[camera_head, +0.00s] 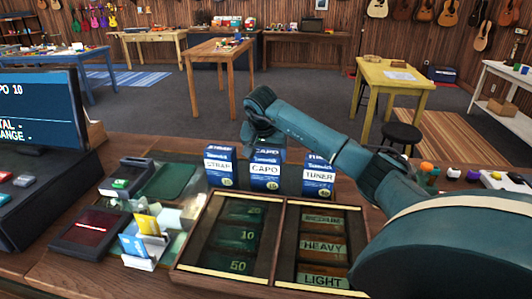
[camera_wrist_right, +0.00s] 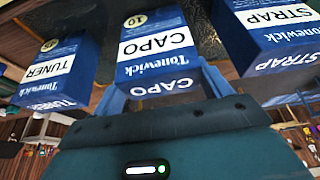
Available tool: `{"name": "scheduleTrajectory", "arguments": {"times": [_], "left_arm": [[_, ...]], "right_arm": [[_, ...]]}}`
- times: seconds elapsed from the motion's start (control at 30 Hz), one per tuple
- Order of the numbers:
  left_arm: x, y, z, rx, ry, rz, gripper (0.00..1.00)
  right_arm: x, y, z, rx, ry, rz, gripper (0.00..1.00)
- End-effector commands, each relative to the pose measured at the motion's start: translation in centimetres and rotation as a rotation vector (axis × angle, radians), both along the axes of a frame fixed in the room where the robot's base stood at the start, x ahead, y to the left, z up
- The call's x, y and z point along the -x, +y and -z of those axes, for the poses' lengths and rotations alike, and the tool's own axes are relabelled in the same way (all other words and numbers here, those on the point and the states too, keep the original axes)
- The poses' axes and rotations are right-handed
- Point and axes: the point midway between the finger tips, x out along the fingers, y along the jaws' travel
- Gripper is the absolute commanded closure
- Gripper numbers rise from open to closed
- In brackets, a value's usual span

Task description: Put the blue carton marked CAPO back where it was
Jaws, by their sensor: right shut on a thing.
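The blue carton marked CAPO (camera_head: 265,177) stands upright between the STRAP carton (camera_head: 219,168) and the TUNER carton (camera_head: 318,178). It is level with them, and I cannot tell if its base touches the counter. In the right wrist view the jaws (camera_wrist_right: 165,84) are shut on the CAPO carton (camera_wrist_right: 158,48), one finger on each side. The TUNER carton (camera_wrist_right: 52,68) and the STRAP carton (camera_wrist_right: 275,35) show on either side, apart from it. My left gripper is not in view.
A wooden tray (camera_head: 276,245) with labelled compartments lies in front of the cartons. A card holder (camera_head: 145,245), a card terminal (camera_head: 128,178) and a dark red-screened device (camera_head: 90,230) are to the left. Small coloured items (camera_head: 453,172) stand on the right.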

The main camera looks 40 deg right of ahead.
Motion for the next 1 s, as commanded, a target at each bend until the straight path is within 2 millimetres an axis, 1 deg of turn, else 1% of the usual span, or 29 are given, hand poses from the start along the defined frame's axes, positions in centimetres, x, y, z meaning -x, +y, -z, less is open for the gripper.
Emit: {"name": "scheduleTrajectory", "arguments": {"times": [0.13,0.17,0.4,0.63,0.77,0.87,1.0], "left_arm": [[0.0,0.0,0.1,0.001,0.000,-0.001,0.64],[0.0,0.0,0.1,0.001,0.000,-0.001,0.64],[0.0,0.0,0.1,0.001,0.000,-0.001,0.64],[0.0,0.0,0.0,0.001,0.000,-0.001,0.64],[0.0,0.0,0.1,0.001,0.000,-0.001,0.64],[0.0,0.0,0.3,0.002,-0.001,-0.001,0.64],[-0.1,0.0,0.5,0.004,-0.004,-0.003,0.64]], "right_arm": [[0.0,0.0,0.4,0.000,0.000,-0.001,0.62],[0.0,0.0,0.3,0.000,0.000,-0.001,0.21],[0.0,0.0,0.3,-0.001,0.001,-0.001,0.01],[0.0,0.0,0.2,-0.001,0.001,0.000,0.01],[0.1,0.2,-0.6,0.000,-0.001,0.000,0.01],[0.4,0.6,-2.1,0.001,-0.005,-0.001,0.01],[1.1,1.5,-5.0,0.001,-0.007,-0.002,0.01]]}}
